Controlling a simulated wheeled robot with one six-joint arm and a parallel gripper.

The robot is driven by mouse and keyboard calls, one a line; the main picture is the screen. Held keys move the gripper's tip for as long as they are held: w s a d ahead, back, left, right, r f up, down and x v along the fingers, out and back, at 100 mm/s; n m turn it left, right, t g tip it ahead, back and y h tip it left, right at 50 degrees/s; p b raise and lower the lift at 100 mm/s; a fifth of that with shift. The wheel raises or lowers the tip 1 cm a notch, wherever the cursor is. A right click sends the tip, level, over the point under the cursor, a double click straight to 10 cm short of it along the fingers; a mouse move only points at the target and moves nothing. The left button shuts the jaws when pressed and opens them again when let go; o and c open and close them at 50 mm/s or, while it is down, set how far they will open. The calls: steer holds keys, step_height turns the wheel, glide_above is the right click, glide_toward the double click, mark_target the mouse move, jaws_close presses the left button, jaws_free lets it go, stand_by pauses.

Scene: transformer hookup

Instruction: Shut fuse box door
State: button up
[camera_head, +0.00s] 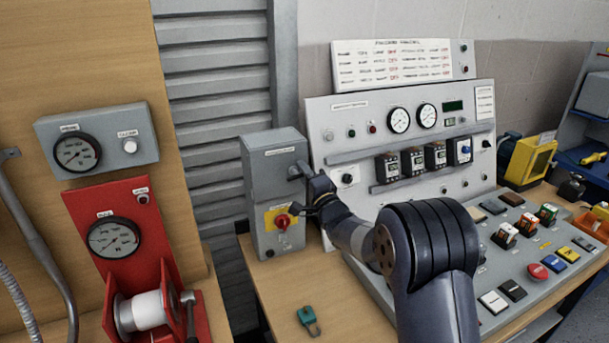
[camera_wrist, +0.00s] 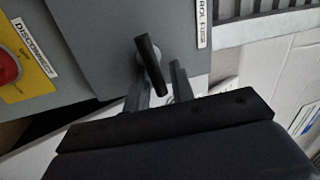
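The fuse box (camera_head: 271,178) is a grey upright box on the wooden bench, left of the control panel. Its upper door (camera_wrist: 105,40) carries a label, partly cut off in the wrist view, and a black lever handle (camera_wrist: 150,62). The door looks flush or nearly flush with the box; I cannot tell whether a small gap remains. My gripper (camera_head: 302,192) is at the door's right side, by the handle. In the wrist view my gripper (camera_wrist: 160,88) has its two fingers apart, with the handle's end between or just before them; contact is unclear.
A red disconnect switch (camera_head: 282,221) on a yellow plate sits below the door. The sloped control panel (camera_head: 345,120) stands close on the right. A green padlock-like piece (camera_head: 307,319) lies on the bench in front. A red gauge stand (camera_head: 125,215) is left.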

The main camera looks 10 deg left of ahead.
steer(key=shift+d+f, duration=0.1)
stand_by(0.4)
steer(key=b+v, duration=0.3)
steer(key=v, duration=0.7)
steer(key=shift+s+d+f, duration=0.1)
steer(key=shift+s+d, duration=0.1)
steer(key=shift+s, duration=0.15)
steer(key=p+x, duration=0.3)
steer(key=x, duration=0.8)
steer(key=shift+s+d+m+t+h+p, duration=0.1)
steer(key=shift+s+m+t+h+p, duration=0.2)
steer(key=shift+s+t+h, duration=0.15)
steer(key=shift+w, duration=0.15)
